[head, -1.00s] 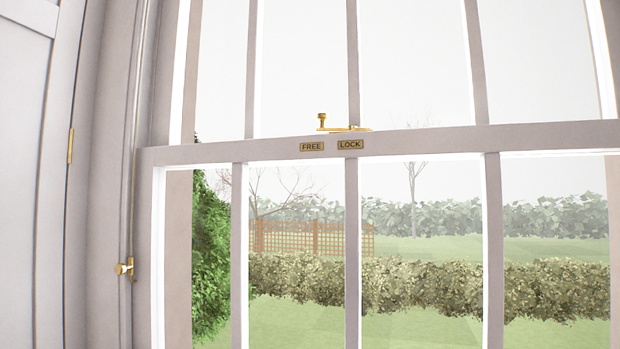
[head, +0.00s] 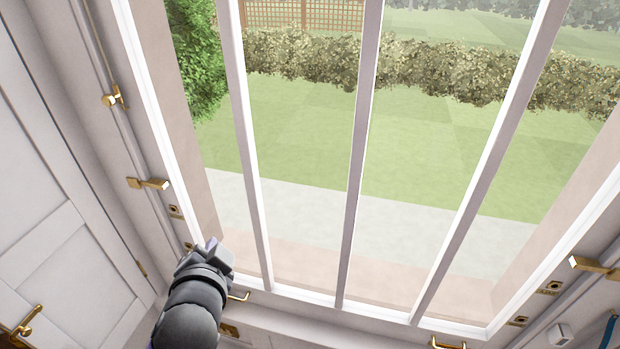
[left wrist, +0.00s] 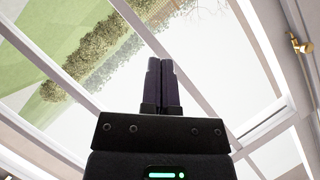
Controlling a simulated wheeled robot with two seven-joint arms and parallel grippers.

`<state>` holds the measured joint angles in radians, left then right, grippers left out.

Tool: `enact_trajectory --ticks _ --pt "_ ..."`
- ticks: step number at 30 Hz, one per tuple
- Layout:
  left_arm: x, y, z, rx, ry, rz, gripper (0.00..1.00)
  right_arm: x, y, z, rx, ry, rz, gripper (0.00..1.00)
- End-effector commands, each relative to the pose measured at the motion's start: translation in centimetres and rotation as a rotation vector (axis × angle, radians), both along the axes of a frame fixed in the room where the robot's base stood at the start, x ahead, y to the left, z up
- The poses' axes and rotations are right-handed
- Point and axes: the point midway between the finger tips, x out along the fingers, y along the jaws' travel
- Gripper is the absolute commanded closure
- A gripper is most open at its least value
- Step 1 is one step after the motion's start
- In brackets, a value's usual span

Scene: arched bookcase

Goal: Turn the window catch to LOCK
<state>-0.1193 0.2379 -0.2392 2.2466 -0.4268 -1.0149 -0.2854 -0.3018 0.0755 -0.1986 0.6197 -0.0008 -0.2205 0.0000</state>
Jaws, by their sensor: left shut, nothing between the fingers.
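The window catch and its FREE and LOCK plates are not in the head view now, which looks down at the lower sash (head: 360,160). I cannot make out the catch in the left wrist view either. My left gripper (head: 213,246) is low at the left, near the sash's bottom left corner. In the left wrist view my left gripper's fingers (left wrist: 166,62) are together with nothing between them, against window bars and garden. My right gripper is not in view.
A brass knob (head: 112,99) and a brass arm (head: 148,184) stick out from the left frame. Another brass arm (head: 592,265) is at the right. Brass sash handles (head: 238,296) (head: 448,343) are at the bottom. A panelled shutter or door (head: 60,220) stands at the left.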

Motion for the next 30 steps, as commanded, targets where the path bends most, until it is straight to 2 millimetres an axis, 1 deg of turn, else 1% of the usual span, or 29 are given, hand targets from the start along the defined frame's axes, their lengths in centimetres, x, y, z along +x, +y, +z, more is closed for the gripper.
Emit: enact_trajectory --ticks 1,2,3,5,6,8,9,11,12,14,15,17,18,20,21,24,27,30 --pt "1.7 -0.1 4.1 0.105 -0.127 -0.032 1.00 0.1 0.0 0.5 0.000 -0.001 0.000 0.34" --pt "2.6 -0.2 6.5 0.183 -0.210 -0.052 1.00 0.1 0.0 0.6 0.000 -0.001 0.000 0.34" --pt "3.6 -0.6 9.7 0.297 -0.322 -0.076 1.00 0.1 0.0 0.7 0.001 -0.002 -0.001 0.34" --pt "4.6 -1.4 14.8 0.485 -0.494 -0.105 1.00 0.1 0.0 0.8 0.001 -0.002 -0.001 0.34" --pt "5.0 -2.2 18.1 0.626 -0.609 -0.118 1.00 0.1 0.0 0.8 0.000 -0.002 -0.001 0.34" --pt "5.0 -3.8 23.0 0.867 -0.784 -0.127 1.00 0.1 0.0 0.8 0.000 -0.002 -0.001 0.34" --pt "4.7 -5.2 26.2 1.051 -0.904 -0.125 1.00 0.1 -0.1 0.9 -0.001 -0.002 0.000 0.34" --pt "3.7 -7.7 30.6 1.382 -1.082 -0.101 1.00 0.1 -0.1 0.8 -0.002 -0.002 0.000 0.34" --pt "3.0 -9.6 33.0 1.631 -1.187 -0.070 1.00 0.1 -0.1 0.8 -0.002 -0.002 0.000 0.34" --pt "2.2 -12.0 35.5 2.020 -1.299 -0.002 1.00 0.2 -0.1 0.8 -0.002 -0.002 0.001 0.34" --pt "2.0 -13.3 36.7 2.285 -1.338 0.052 1.00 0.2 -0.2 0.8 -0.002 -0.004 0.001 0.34" --pt "2.3 -14.4 37.8 2.674 -1.330 0.141 1.00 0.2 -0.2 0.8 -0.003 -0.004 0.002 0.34" --pt "2.9 -14.4 38.5 -2.825 1.240 -0.191 1.00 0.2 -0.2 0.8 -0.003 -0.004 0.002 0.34" --pt "3.9 -13.8 39.4 -2.661 0.945 -0.218 1.00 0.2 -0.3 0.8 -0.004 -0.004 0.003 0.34" --pt "4.6 -13.1 40.1 -2.567 0.782 -0.224 1.00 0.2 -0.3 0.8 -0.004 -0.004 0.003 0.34" --pt "5.7 -10.9 41.7 -2.395 0.486 -0.212 1.00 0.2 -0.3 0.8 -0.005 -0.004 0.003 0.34" --pt "6.3 -9.4 42.7 -2.309 0.340 -0.193 1.00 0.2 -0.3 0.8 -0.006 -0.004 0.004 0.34" --pt "6.4 -9.0 42.9 -2.283 0.300 -0.186 1.00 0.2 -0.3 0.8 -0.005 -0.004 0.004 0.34"
